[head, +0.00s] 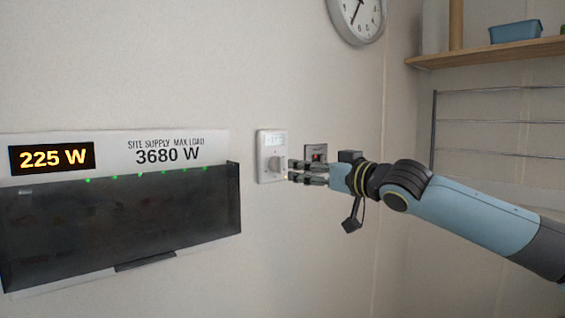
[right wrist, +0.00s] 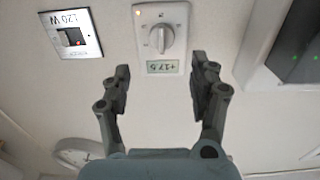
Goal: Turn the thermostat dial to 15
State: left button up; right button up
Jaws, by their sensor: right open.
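The white thermostat (head: 264,142) is fixed to the wall in the middle of the head view, with a round dial (head: 273,165) on its lower part. In the right wrist view, which is upside down, the thermostat (right wrist: 179,16) shows its dial (right wrist: 160,37), an orange light and a small display (right wrist: 162,66) that appears to read +17.5. My right gripper (head: 294,171) is open in front of the dial; in the wrist view its fingers (right wrist: 162,76) are spread wide, empty, with a gap to the dial. My left gripper is not in view.
A dark-covered panel (head: 120,220) with a 225 W display (head: 52,158) is at left. A clock (head: 357,15), shelf (head: 490,50) and wire rack (head: 495,121) are right.

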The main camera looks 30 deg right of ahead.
aim_at(282, 164)
jog(key=w, duration=0.6)
jog(key=w+a, duration=0.1)
jog(key=w, duration=0.2)
jog(key=shift+w, duration=0.15)
